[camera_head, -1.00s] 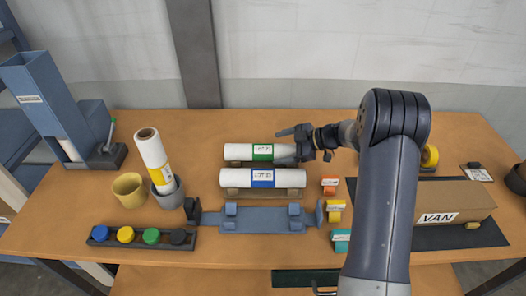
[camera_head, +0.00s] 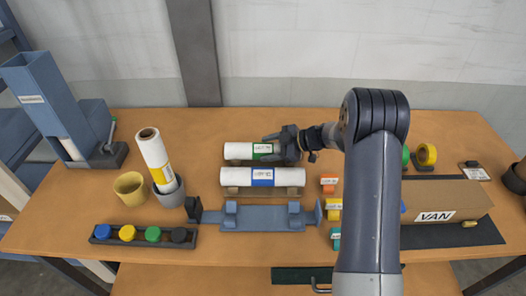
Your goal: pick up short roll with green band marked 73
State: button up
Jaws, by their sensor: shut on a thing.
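The short white roll with the green band (camera_head: 240,149) lies across its rest at the back middle of the table. Its label is partly covered and I cannot read the number. My gripper (camera_head: 272,147) reaches in from the right and is shut on this roll around its banded middle. The roll's right end is hidden behind the gripper. I see no clear gap between the roll and its rest. A longer white roll with a blue band (camera_head: 262,184) lies on a rest just in front of it.
A blue cradle (camera_head: 262,218) stands in front of the rolls. A yellow-banded roll (camera_head: 152,150) leans in a grey cup, beside a yellow cup (camera_head: 130,187). A tray of coloured caps (camera_head: 143,243) sits front left. A VAN box (camera_head: 440,204) lies right. Bare table lies behind the rolls.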

jog(key=c, duration=0.3)
jog(key=shift+r, duration=0.1)
